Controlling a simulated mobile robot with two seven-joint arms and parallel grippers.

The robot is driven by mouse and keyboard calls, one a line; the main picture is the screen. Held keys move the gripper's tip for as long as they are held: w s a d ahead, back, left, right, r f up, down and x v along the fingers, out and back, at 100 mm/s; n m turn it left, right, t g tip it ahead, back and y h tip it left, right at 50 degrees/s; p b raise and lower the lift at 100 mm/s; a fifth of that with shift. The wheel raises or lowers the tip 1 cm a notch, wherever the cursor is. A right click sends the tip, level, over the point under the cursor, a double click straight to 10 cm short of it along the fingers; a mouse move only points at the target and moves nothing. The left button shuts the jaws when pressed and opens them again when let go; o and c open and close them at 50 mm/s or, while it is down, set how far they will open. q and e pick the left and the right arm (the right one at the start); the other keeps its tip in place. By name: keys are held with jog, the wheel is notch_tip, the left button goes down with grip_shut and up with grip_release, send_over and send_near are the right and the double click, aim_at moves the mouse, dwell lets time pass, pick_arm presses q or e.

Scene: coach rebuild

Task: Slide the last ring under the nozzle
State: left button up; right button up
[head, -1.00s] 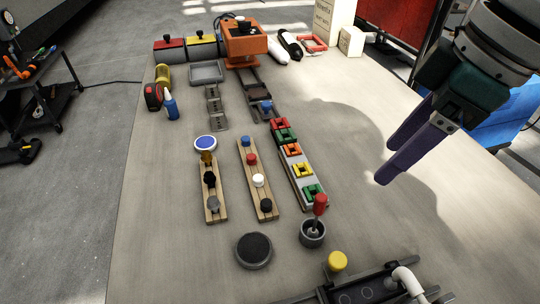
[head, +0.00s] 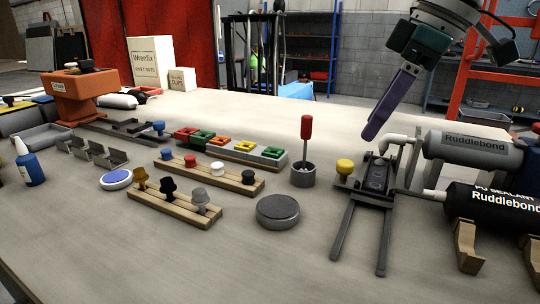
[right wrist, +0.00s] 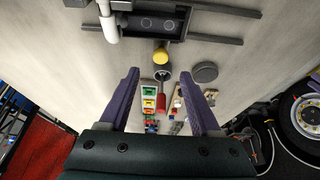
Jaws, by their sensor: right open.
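A dark carriage (head: 376,178) with faint ring outlines on top sits on two parallel rails (head: 387,240). A yellow knob (head: 345,167) is at its left side. A pale bent nozzle (head: 398,141) from the grey Ruddlebond cylinder (head: 470,150) reaches over the carriage's back end. The right wrist view shows two ring outlines on the carriage (right wrist: 157,33), with the white nozzle (right wrist: 108,25) left of them. My right gripper (head: 374,130) is open and empty, its fingers above the table and apart from the knob. It also shows in the right wrist view (right wrist: 160,72). My left gripper is out of view.
A grey cup (head: 303,174) holding a red-handled tool (head: 306,128) stands left of the knob. A round dark puck (head: 277,210) and wooden peg racks (head: 178,205) lie further left. A black sealant cylinder (head: 490,207) is at right.

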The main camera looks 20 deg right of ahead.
aim_at(347, 162)
jog(key=x, duration=0.7)
jog(key=shift+f+b, duration=0.15)
jog(key=shift+b, duration=0.2)
grip_shut()
dwell(1.0)
